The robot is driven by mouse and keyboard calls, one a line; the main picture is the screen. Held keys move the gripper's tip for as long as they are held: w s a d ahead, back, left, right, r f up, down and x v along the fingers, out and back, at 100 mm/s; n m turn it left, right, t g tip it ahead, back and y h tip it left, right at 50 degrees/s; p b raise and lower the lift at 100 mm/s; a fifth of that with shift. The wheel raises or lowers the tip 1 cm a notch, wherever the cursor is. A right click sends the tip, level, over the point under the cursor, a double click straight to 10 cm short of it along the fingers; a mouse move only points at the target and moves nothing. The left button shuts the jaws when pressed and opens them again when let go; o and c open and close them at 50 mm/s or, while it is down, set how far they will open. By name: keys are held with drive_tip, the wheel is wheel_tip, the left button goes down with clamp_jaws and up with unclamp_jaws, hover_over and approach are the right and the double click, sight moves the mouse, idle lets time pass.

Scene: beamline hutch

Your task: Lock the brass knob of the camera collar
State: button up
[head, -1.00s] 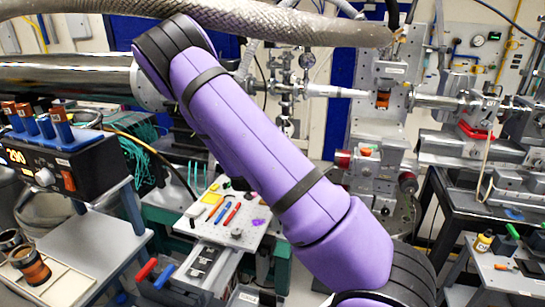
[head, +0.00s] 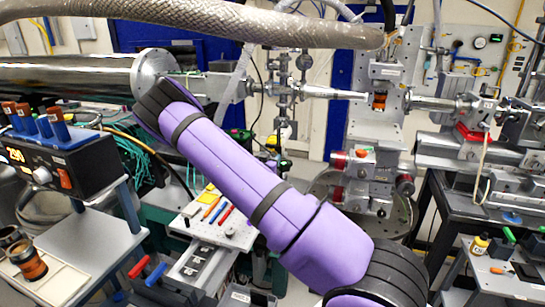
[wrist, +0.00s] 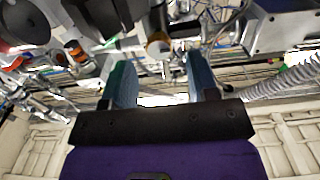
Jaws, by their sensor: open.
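My gripper (wrist: 161,78) shows in the wrist view with its two fingers spread apart and nothing held between them. A small pale round part with a tan or brass-coloured face (wrist: 159,47) lies beyond the gap between the fingertips, apart from them. I cannot tell for sure whether it is the brass knob. In the head view my purple arm crosses the middle, and my gripper is not distinguishable there. I cannot make out the camera collar with certainty.
A braided hose (head: 230,25) hangs across the top, above my arm. A steel beam pipe (head: 65,78) ends in a flange at left. A control box (head: 62,165) stands left. A tool tray (head: 225,232) with pens lies below my arm. A perforated upright plate (head: 412,75) stands right of centre.

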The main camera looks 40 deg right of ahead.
sight(275, 153)
drive_tip(key=shift+x, duration=1.4)
drive_tip(key=c, duration=0.9)
